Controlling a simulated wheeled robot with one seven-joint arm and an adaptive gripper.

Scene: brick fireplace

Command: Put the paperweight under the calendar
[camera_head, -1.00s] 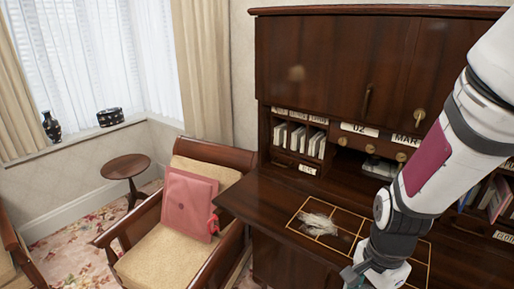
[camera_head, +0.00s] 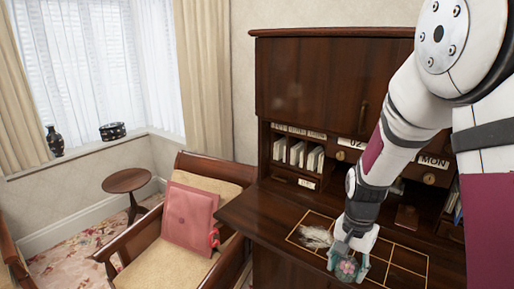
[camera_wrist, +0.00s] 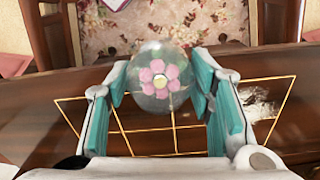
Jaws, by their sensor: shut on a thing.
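The paperweight (camera_head: 347,268) is a clear glass ball with a pink flower inside. It also shows in the wrist view (camera_wrist: 158,80), between the teal finger pads. My gripper (camera_head: 349,272) is shut on it, over the gold-lined grid on the desk's fold-down surface. I cannot tell how far the ball is above the surface. The calendar (camera_head: 433,161) is made of white cards on the cabinet front behind the desk. "02" and "MON" show; my arm hides the part between them.
A white feathery item (camera_head: 316,237) lies on the grid (camera_head: 405,271) beside my gripper; it also shows in the wrist view (camera_wrist: 260,103). Books (camera_head: 298,155) fill cubbyholes at the back. An armchair with a pink cushion (camera_head: 189,216) stands left of the desk.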

